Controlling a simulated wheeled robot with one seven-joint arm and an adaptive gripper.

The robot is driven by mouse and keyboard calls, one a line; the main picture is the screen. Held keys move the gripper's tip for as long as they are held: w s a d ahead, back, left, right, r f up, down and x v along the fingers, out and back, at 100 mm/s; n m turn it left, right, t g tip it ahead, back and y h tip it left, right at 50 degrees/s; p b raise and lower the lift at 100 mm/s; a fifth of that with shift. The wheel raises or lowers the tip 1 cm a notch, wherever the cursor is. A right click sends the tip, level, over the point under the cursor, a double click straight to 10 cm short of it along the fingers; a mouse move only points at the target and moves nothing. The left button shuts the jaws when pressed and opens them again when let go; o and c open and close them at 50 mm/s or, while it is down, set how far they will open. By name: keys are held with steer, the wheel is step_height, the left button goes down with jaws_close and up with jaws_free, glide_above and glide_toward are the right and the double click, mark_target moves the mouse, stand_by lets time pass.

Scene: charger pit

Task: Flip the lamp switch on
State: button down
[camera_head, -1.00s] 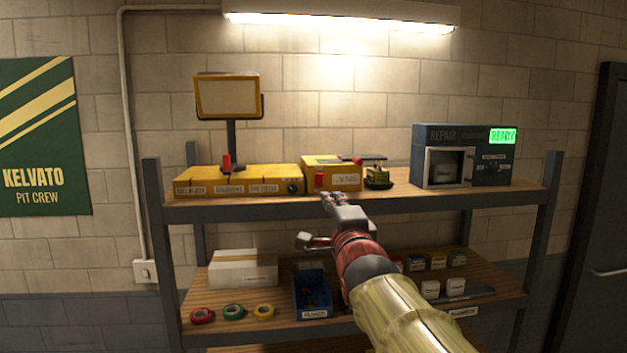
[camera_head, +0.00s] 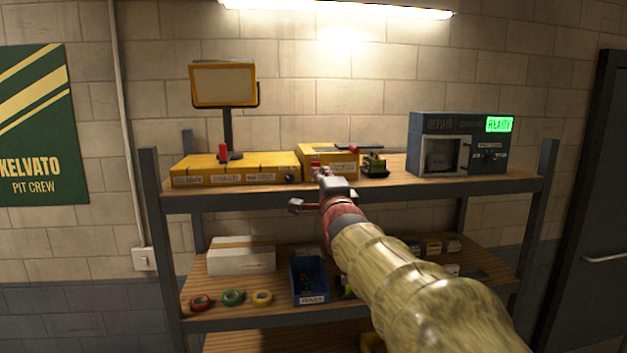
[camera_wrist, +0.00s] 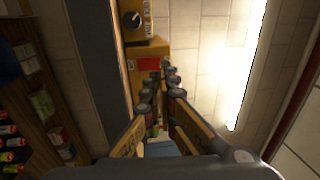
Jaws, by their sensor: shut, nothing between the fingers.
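A lamp with a yellow-framed panel (camera_head: 223,84) stands on a dark post at the left of the top shelf; its panel looks unlit. An upright red switch-like piece (camera_head: 223,152) is at the foot of its post, on a long yellow base (camera_head: 240,178). My gripper (camera_head: 320,173) is shut and empty, at the front of a second yellow box (camera_head: 327,155). In the wrist view its fingertips (camera_wrist: 162,76) are close to a red patch (camera_wrist: 148,64) on that box; I cannot tell whether they touch. Which red part is the lamp switch is unclear.
A black knob (camera_head: 291,177) is on the long base. Right of the second box are a small green-and-black item (camera_head: 374,166) and a grey repair unit (camera_head: 416,150) reading READY. A wall switch (camera_head: 144,258) is at left. A lit tube (camera_head: 340,8) hangs above.

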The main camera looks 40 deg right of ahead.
mark_target(316, 162)
steer(key=shift+p+x, duration=0.55)
steer(key=shift+x, duration=2.1)
steer(key=shift+w+r, duration=0.1)
